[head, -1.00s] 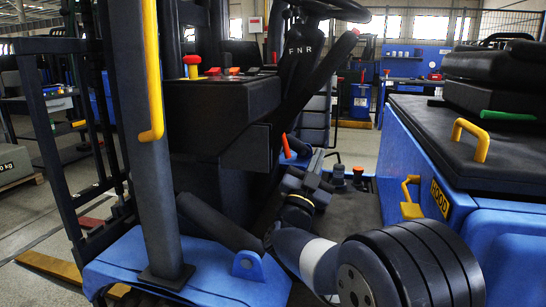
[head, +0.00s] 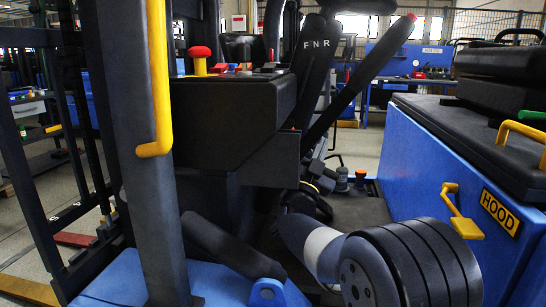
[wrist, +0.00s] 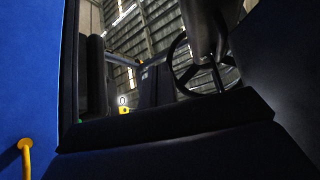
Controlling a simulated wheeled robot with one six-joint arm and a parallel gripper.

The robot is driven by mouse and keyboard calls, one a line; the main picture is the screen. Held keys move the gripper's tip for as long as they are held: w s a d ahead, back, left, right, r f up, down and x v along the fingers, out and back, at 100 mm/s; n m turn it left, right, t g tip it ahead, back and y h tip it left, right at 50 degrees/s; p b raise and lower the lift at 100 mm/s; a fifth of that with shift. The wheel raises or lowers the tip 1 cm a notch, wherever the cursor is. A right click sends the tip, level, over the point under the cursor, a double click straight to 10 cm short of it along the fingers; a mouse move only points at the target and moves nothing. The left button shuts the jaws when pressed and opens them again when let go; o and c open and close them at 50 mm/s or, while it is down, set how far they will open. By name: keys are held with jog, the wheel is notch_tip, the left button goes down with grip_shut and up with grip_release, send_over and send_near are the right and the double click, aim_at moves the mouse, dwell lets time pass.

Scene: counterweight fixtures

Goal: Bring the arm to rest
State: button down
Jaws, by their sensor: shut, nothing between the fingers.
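My arm reaches from the lower right of the head view into the footwell of a blue and black forklift. My gripper (head: 318,168) is small and dark there, beside the black console (head: 235,115), and partly hidden among dark parts. It is shut, and I see nothing held in it. The fingers do not show in the wrist view. That view looks up past a dark edge to the steering wheel (wrist: 205,65) and the roof.
A grey post with a yellow grab bar (head: 158,80) stands at left. The blue hood side (head: 410,150) with a yellow latch (head: 460,212) is close on the right. A black lever (head: 355,80) slants above the footwell. A red knob (head: 199,52) tops the console.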

jog(key=x, duration=0.6)
jog(key=shift+m+g+h, duration=0.4)
jog(key=shift+m+g, duration=0.1)
jog(key=shift+m, duration=0.4)
jog(key=w+f+b, duration=0.1)
jog(key=f, duration=0.1)
jog(key=w+a+f+b, duration=0.1)
jog(key=shift+w+a+f, duration=0.15)
jog(key=shift+f, duration=0.25)
